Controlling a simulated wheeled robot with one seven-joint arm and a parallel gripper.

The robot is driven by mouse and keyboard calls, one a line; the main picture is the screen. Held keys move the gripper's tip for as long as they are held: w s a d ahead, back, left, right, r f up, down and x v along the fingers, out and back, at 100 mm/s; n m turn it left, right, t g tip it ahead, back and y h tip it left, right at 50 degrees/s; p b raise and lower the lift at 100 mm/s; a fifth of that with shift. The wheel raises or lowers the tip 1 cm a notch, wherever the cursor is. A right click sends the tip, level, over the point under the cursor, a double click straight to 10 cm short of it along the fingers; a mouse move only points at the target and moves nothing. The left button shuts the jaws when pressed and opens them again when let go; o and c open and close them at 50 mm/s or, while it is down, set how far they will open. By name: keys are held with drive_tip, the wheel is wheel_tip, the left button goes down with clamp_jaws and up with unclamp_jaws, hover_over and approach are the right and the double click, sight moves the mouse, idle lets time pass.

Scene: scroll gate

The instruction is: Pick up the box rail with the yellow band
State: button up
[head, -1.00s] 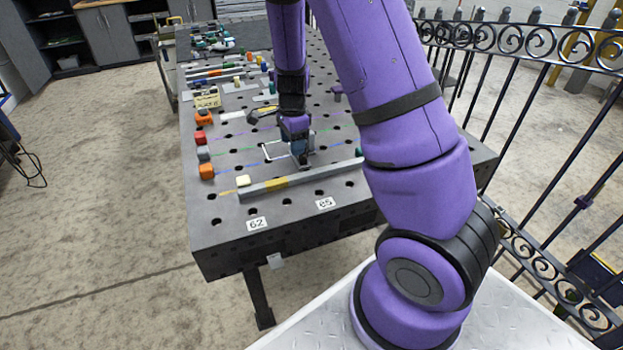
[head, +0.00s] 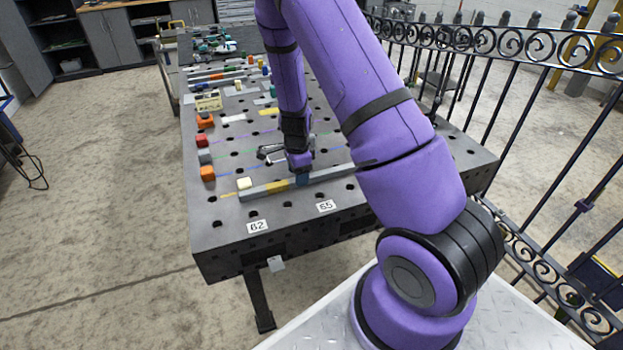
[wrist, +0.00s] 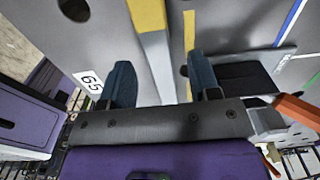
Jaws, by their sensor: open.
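The box rail (head: 335,172) is a long grey bar lying on the dark perforated table, with a yellow band (head: 277,185) left of its middle. My gripper (head: 303,180) is low over the rail, to the right of the band in the head view. In the wrist view, the rail (wrist: 157,55) runs between the two blue fingers of my gripper (wrist: 160,68), and the yellow band (wrist: 147,14) lies ahead of them. The fingers are open, with a gap on both sides of the rail. The head view does not show their tips clearly.
A pale yellow block (head: 244,183) sits by the rail's left end. Orange (head: 208,173), grey and red blocks line the table's left side. More parts lie farther back. A dark iron fence (head: 500,105) stands to the right.

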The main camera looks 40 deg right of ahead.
drive_tip(key=shift+f, duration=1.15)
clamp_jaws()
drive_tip(key=shift+r, duration=0.2)
